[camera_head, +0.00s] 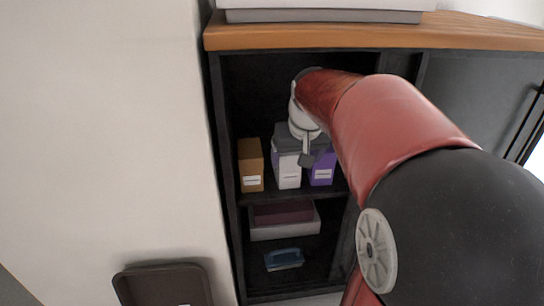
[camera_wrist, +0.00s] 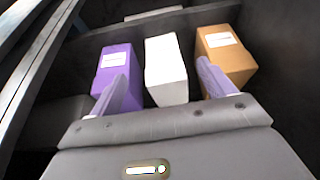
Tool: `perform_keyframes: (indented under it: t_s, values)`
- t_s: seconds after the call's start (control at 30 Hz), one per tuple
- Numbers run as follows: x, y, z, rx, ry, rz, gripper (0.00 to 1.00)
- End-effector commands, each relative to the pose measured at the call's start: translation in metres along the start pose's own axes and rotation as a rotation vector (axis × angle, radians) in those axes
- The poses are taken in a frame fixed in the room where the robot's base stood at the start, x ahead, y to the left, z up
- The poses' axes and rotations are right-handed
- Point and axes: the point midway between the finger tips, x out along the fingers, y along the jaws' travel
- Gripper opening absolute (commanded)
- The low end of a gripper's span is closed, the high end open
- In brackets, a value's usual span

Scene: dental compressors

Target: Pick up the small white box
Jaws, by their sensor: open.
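The small white box (camera_wrist: 166,72) stands upright between a purple box and an orange-brown box in the wrist view. In the head view the white box (camera_head: 289,177) is on the upper shelf of the dark cabinet, its top partly covered by my gripper (camera_head: 291,152). My gripper (camera_wrist: 162,70) is open and empty. Its two pale purple fingers point toward the boxes, one on each side of the white box in the picture. I see a gap between each finger and the white box; how deep they reach is unclear.
The purple box (camera_wrist: 118,66) and the orange-brown box (camera_wrist: 227,58) stand close on either side, partly behind my fingers. The cabinet (camera_head: 216,130) has a wooden top (camera_head: 300,37) above.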

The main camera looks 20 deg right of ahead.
Motion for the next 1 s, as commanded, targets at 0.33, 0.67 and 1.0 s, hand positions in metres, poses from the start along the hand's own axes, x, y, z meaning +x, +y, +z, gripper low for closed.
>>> perform_keyframes:
  t_s: [0.33, 0.67, 1.0]
  values:
    - [0.022, 0.0, -0.054, -0.001, 0.001, 0.0, 0.82]
    - [0.042, 0.0, -0.066, 0.0, -0.003, -0.001, 0.82]
    - [0.079, 0.0, -0.067, 0.0, 0.0, -0.001, 0.82]
